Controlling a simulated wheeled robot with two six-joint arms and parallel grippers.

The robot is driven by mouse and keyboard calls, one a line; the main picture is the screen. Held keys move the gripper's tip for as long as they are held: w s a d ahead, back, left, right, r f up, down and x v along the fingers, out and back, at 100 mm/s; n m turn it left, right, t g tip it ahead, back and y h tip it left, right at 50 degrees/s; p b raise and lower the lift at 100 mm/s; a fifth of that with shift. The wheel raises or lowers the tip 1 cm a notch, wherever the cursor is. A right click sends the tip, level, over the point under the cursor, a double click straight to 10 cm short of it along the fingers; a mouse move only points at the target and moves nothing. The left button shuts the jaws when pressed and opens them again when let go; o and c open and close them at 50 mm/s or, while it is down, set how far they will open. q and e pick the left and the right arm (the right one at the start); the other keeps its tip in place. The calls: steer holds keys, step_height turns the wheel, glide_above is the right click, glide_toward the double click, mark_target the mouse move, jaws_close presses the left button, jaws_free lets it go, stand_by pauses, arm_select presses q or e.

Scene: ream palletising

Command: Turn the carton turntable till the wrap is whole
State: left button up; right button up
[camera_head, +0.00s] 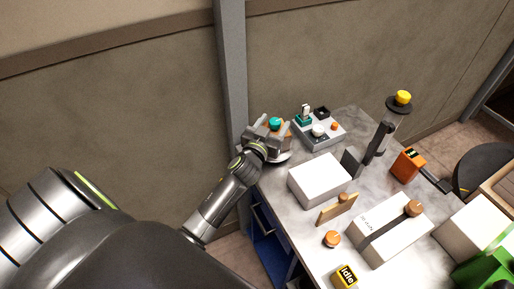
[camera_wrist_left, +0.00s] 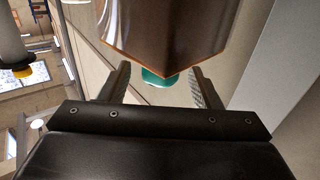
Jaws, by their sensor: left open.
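My left gripper (camera_head: 268,127) is open at the far left corner of the grey table, over a small orange-brown block with a teal knob (camera_head: 275,123). In the left wrist view the teal knob (camera_wrist_left: 160,78) shows between the two spread fingers, below a glossy brown block (camera_wrist_left: 165,30). I cannot tell whether the fingers touch either. A pale round plate (camera_head: 281,158) shows partly under the gripper and may be the turntable. The gripper hides much of it, and I see no clear wrap. My right gripper is not in view.
A grey control box (camera_head: 320,132) stands close to the right of my left gripper. A white ream (camera_head: 320,179), a strapped ream (camera_head: 396,228), a yellow-topped post (camera_head: 402,97) and an orange block (camera_head: 407,164) crowd the table (camera_head: 287,215). A grey pillar (camera_head: 232,70) rises behind.

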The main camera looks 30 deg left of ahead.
arm_select(q)
steer(key=s+d, duration=0.1)
steer(key=s, duration=1.3)
steer(key=shift+d, duration=0.4)
